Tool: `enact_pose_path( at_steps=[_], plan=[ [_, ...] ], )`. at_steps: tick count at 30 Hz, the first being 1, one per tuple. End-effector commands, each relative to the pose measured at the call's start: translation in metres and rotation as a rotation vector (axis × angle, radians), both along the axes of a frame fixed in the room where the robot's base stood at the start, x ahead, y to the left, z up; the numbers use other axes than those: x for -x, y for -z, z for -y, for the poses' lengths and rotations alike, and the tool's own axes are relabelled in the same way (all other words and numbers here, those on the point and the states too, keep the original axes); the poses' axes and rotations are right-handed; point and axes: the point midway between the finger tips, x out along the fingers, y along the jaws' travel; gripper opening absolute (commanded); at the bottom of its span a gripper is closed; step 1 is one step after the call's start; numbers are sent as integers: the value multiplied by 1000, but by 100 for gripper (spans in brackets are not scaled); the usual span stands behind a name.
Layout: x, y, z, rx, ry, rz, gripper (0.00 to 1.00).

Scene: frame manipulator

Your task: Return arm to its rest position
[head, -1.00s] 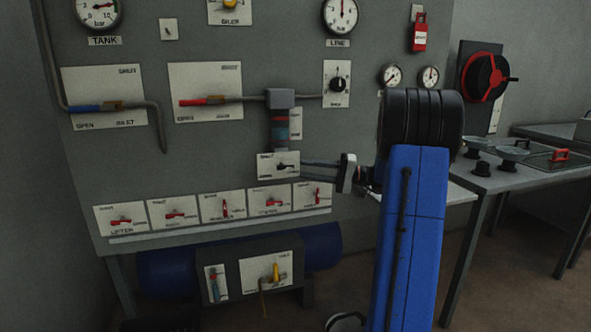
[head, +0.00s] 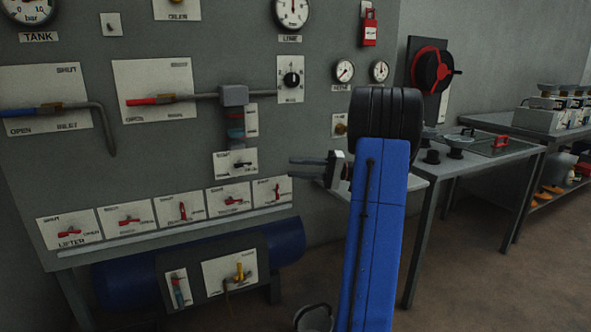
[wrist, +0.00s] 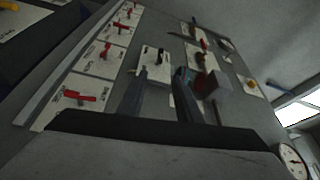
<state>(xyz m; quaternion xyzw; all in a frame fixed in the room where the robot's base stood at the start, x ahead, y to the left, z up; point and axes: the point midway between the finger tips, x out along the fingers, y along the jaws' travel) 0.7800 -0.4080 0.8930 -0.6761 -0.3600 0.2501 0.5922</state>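My gripper (head: 294,168) is held out to the left of my blue arm link in the head view, in front of the grey panel. Its two fingers are parallel and apart, with nothing between them. In the wrist view the gripper (wrist: 160,73) also shows two dark, separated fingers. They point toward a white plate with a small dark valve handle (wrist: 158,57). In the head view this plate (head: 222,169) is left of the fingertips, with a clear gap between them. My arm stands upright and hides part of the panel.
The grey panel (head: 190,50) carries gauges, pipes and a row of red-handled valves (head: 183,211). A blue tank (head: 120,283) lies under it. A metal table (head: 475,170) with round fittings stands to the right, with a shelf of parts beyond. Brown floor is free at the lower right.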

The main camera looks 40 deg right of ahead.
Motion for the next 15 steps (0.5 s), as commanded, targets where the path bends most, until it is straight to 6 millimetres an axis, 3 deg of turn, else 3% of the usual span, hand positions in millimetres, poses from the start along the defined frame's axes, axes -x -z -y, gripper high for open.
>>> enact_pose_path(
  at_steps=[10,13,15],
  plan=[
    [0,0,-4,3,-4,-6,32],
    [-1,-1,-24,21,-29,-37,32],
    [-1,-1,-48,49,-60,-79,32]
  ],
)
